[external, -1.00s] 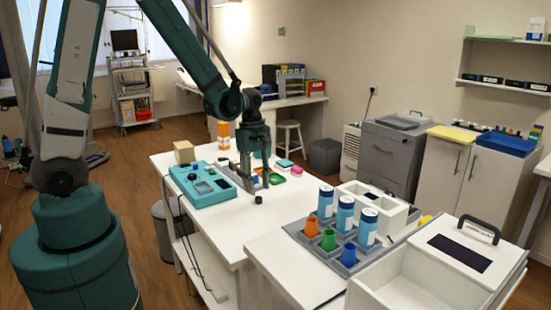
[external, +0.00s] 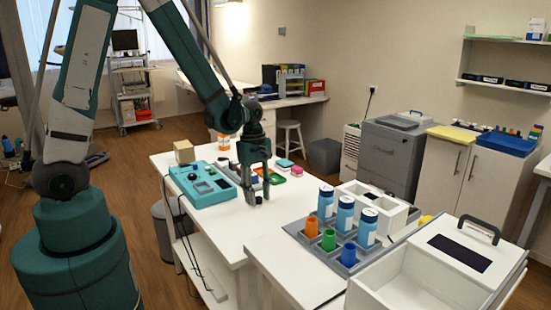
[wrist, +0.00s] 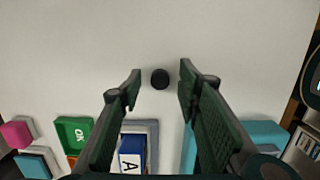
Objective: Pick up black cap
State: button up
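The black cap (wrist: 160,78) is a small, round, dark piece on the white table (wrist: 235,45). In the wrist view it lies in the gap between my fingertips, with bare table showing on both sides of it. My gripper (wrist: 160,84) is open and its fingers do not touch the cap there. In the external view my gripper (external: 257,199) points down over the table, its fingertips close to the top. The cap cannot be made out clearly there among the dark fingers.
A teal device (external: 202,185) stands left of my gripper. Small coloured boxes, including a green one (wrist: 75,133), lie behind it. A grey rack (external: 300,228) with bottles and coloured cups stands to the right. The table in front of my gripper is clear.

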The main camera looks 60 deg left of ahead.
aim_at(258, 197)
jog(key=shift+c, duration=0.7)
jog(key=c, duration=0.6)
jog(key=shift+r+p, duration=1)
jog(key=shift+r, duration=4.05)
